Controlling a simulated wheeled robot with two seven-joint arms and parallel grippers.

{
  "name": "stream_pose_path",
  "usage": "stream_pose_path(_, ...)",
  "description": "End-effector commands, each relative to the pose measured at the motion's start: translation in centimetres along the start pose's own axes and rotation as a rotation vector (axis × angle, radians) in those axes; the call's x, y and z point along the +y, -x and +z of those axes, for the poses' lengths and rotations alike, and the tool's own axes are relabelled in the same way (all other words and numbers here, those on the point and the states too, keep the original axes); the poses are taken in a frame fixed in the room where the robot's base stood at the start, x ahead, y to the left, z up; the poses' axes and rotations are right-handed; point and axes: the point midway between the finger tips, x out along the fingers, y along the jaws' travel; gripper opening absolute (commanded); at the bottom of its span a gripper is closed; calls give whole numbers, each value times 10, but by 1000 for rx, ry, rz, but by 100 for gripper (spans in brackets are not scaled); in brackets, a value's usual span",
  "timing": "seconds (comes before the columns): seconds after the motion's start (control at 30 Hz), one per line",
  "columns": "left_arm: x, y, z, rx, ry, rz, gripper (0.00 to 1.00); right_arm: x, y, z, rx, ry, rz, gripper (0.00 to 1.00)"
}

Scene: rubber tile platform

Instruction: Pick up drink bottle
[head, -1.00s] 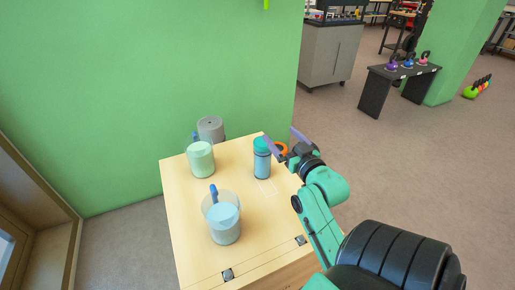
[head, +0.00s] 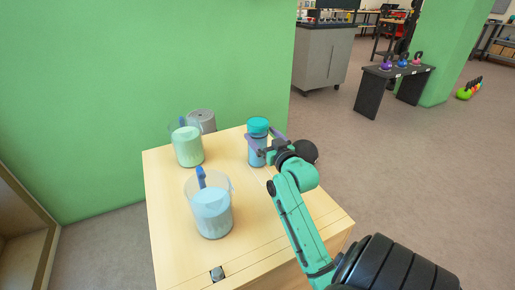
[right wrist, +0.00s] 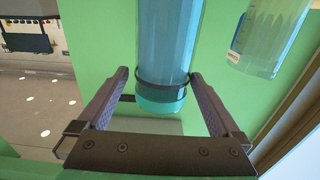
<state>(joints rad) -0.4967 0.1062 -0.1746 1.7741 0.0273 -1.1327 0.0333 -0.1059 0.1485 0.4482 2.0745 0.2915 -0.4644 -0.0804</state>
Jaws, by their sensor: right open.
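The drink bottle (head: 258,127) stands upright at the table's far right side in the head view, with a teal cap and a blue body. In the right wrist view, the bottle (right wrist: 165,40) appears with its teal cap downward, between the fingers. My right gripper (head: 266,144) is open, with one finger on each side of the bottle just below the cap. In the right wrist view, gaps show between the bottle and both fingers of the gripper (right wrist: 158,74). My left gripper is not in view.
A clear pitcher (head: 212,215) with pale blue contents and a blue handle stands at the front of the wooden table (head: 265,225). A pitcher with pale green contents (head: 188,148) stands behind it. A grey cylinder (head: 204,121) is farther back, near the green wall (head: 130,80).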

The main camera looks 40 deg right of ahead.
Motion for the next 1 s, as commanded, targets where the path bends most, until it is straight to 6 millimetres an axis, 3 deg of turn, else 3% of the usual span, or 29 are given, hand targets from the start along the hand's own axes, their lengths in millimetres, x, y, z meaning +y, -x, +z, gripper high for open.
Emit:
stream_pose_path(0.33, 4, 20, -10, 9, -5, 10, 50, -3, -55, 5, 0, 1, 0, 100)
stream_pose_path(0.57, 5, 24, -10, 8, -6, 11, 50, -3, -60, 4, -1, 1, -1, 100)
stream_pose_path(0.67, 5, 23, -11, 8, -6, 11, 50, -3, -59, 4, -1, 1, 0, 69)
stream_pose_path(0.83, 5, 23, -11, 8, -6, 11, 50, -3, -59, 4, -1, 1, 0, 4)
stream_pose_path(0.87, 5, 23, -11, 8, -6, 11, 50, -3, -59, 5, -1, 1, 0, 0)
stream_pose_path(1.0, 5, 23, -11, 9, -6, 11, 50, -3, -59, 3, 3, 1, 0, 0)
